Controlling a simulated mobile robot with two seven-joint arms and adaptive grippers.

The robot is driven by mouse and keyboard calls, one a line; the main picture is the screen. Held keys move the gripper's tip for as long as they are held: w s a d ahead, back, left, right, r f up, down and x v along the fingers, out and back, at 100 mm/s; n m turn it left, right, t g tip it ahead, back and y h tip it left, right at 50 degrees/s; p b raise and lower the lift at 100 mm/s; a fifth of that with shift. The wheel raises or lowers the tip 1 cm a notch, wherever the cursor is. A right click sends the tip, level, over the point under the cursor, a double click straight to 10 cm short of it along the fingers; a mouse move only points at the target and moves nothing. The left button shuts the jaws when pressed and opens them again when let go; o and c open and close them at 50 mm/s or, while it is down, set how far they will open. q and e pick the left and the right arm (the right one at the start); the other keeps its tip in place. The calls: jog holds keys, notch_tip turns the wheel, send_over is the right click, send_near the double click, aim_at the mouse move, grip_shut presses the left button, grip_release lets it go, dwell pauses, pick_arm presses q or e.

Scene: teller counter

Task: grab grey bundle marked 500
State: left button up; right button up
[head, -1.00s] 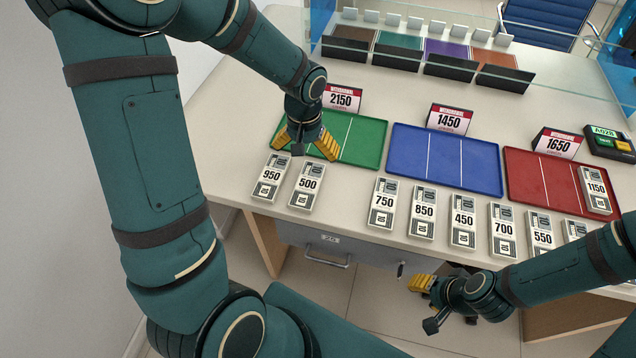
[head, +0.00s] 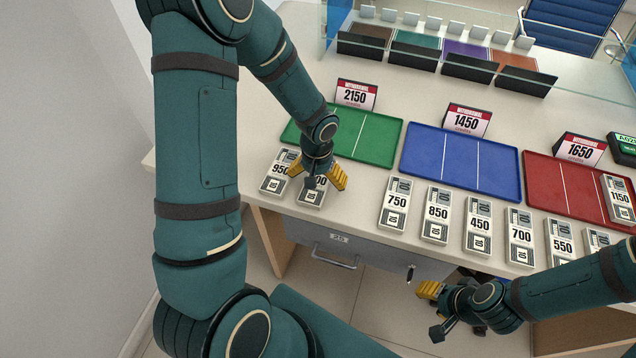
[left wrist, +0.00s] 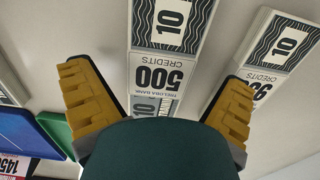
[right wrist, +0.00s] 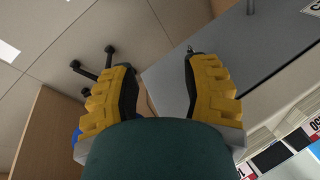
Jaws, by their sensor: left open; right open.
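The grey bundle marked 500 (head: 313,196) lies on the counter at the left, beside the bundle marked 950 (head: 278,177). In the head view my left gripper (head: 318,173) is over the 500 bundle and hides part of it. In the left wrist view the 500 bundle (left wrist: 160,72) lies between the two yellow fingers of the open left gripper (left wrist: 160,105), and nothing is held. The 950 bundle (left wrist: 262,55) is beyond the right finger. My right gripper (head: 432,290) is open and empty in front of the counter, below its top.
Bundles marked 750 (head: 395,204), 850 (head: 437,215) and 450 (head: 478,226) stand in a row with several others to the right. Behind are green (head: 376,140), blue (head: 497,165) and red (head: 590,190) trays with signs.

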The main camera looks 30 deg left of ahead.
pick_arm(q)
jog(key=shift+f, duration=0.55)
jog(key=c, duration=1.3)
jog(key=shift+r, duration=0.15)
